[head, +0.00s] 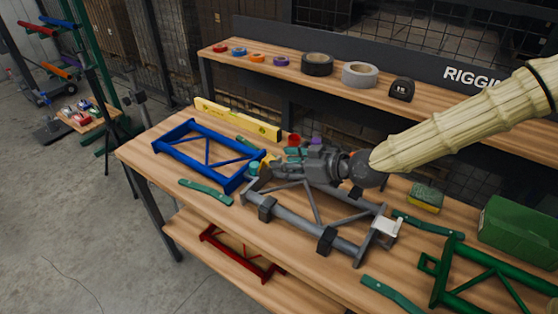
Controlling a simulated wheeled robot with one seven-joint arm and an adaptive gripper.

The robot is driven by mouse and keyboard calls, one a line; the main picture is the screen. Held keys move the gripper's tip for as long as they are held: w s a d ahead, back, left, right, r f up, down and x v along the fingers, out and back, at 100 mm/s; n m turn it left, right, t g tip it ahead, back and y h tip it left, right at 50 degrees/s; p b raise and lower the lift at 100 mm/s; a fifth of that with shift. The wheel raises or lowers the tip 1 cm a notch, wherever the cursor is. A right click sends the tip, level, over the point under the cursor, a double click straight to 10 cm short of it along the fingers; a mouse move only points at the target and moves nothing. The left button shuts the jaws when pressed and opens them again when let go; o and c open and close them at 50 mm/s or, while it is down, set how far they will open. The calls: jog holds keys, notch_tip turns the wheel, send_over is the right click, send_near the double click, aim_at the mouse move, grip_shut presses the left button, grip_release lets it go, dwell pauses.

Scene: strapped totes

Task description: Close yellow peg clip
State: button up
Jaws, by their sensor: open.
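A small yellow piece (268,161), which looks like the yellow peg clip, shows at the far-left end of my gripper, near the corner of the grey truss frame. It is small and partly covered, so I cannot tell whether it is open or closed. My gripper (262,172) is open and reaches left over the grey frame (290,219), with its fingers around or beside the yellow piece. I cannot tell whether they touch it. Small teal pieces (294,152), a red piece (293,139) and a purple piece (316,142) lie just behind the gripper.
A blue frame (190,163) lies left and a green frame (490,280) right on the wooden bench. A yellow level (237,119) stands behind. A sponge (426,197) and a green box (520,232) are at right. Tape rolls (317,64) sit on the rear shelf.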

aim_at(268, 165)
jog(key=shift+x, duration=1.45)
jog(key=shift+c, duration=0.4)
jog(key=c, duration=1)
